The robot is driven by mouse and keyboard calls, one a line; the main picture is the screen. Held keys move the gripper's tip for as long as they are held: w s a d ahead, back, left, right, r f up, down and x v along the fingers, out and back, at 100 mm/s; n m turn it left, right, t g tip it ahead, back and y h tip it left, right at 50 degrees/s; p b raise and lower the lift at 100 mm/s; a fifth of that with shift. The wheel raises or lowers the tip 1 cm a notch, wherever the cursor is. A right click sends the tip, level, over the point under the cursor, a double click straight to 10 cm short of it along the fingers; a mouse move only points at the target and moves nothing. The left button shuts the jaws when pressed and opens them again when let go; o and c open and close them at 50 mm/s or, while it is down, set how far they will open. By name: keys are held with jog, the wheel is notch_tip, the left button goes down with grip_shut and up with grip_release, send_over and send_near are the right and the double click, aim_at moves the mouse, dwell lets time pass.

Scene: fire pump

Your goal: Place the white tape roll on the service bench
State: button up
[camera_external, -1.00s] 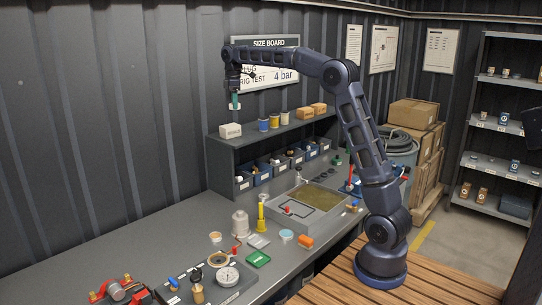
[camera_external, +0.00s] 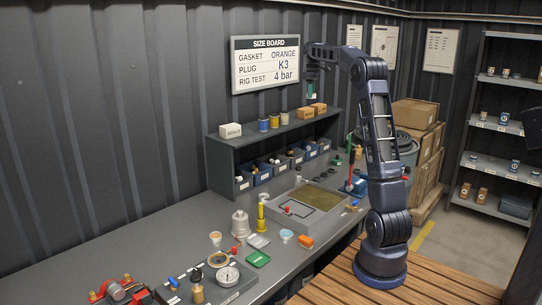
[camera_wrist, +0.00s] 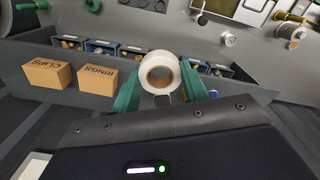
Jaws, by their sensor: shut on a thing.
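My gripper (camera_external: 310,86) is high above the right end of the shelf unit, pointing down. In the wrist view its green fingers (camera_wrist: 158,92) are shut on the white tape roll (camera_wrist: 146,80), one on each side, with the roll's hole facing the camera. In the external view the roll is too small to make out clearly. The long grey service bench (camera_external: 130,248) runs along the wall, below and left of my gripper.

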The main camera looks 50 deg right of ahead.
jog(key=s+d+m, duration=0.5)
jog(key=s+d, duration=2.1)
jog(key=s, duration=0.2)
jog(key=f, duration=3)
jog(key=w+f, duration=0.1)
jog(key=f, duration=1.4)
jog(key=shift+a+f, duration=0.3)
jog(key=shift+f, duration=0.1)
jog(key=shift+f, duration=0.1)
jog(key=o, duration=1)
